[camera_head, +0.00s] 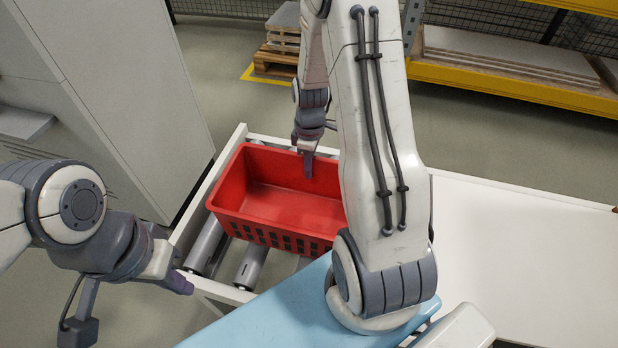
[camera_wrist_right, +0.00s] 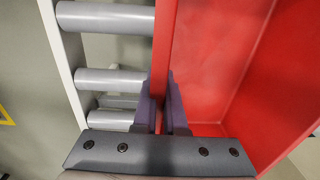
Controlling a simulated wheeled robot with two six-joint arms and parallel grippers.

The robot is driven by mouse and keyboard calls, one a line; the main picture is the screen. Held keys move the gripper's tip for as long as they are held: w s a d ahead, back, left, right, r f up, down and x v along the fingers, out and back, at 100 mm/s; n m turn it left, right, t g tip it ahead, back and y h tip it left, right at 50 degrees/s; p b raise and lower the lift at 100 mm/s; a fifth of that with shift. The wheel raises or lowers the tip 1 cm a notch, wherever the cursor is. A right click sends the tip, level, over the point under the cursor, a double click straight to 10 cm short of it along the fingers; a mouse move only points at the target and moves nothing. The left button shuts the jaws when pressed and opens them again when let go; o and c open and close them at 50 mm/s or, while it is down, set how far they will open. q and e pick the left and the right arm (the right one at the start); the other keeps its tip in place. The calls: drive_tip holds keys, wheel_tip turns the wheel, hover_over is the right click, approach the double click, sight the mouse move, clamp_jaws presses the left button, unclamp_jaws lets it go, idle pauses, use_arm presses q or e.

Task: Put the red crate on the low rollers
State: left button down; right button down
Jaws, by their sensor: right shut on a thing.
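The red crate (camera_head: 262,212) is empty and sits over the low rollers (camera_head: 207,247), inside their white frame, in the head view. I cannot tell whether its underside touches the rollers. My right gripper (camera_head: 307,168) is shut on the crate's far wall. In the right wrist view, the two purple fingers (camera_wrist_right: 160,110) pinch the crate wall (camera_wrist_right: 165,45), with rollers (camera_wrist_right: 108,80) to the left of it. My right arm hides the crate's right end. My left gripper (camera_head: 182,284) is apart from the crate, beside the front left of the roller frame; its finger gap is not clear.
A white cabinet (camera_head: 125,90) stands at the left. A white table surface (camera_head: 510,255) extends to the right of the rollers. A pallet with boards (camera_head: 281,40) and a yellow rack (camera_head: 500,82) with sheets stand behind, across open floor.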

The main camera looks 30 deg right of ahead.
sight(309, 190)
wheel_tip(309, 190, down, 3)
drive_tip(key=b, duration=0.2)
drive_tip(key=shift+f+b, duration=0.1)
drive_tip(key=shift+b, duration=0.2)
drive_tip(key=c, duration=1)
unclamp_jaws()
drive_tip(key=shift+f, duration=0.1)
